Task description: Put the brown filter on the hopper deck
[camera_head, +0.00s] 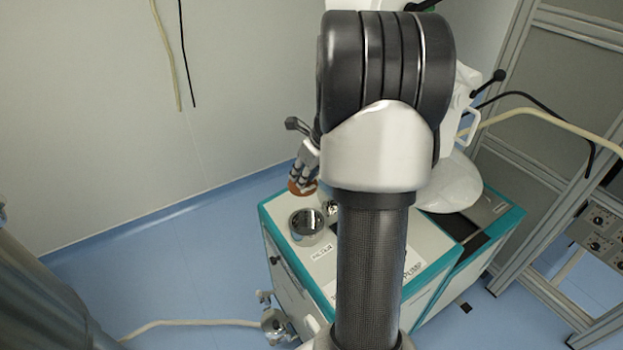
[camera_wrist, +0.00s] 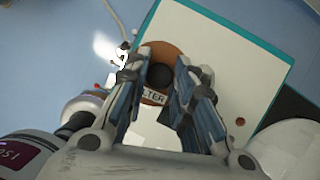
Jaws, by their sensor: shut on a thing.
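The brown filter (camera_head: 303,188) is a round brown disc. In the wrist view the filter (camera_wrist: 160,50) shows a black knob in its middle and a partly hidden label ending in "LTER". My gripper (camera_head: 300,178) is shut on the filter. Its fingers (camera_wrist: 162,70) stand on either side of the knob. The filter is over the far left edge area of a white-topped cabinet (camera_head: 435,240) with teal edges; I cannot tell its height above the top. No readable label marks the hopper deck; the white top also shows in the wrist view (camera_wrist: 225,60).
A round metal cup (camera_head: 307,226) stands on the cabinet top, near the filter, with a small label in front. A "PUMP" label lies farther right. A white rounded body (camera_head: 455,182) stands behind my arm. A metal frame (camera_head: 545,150) is at right. My arm hides the middle.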

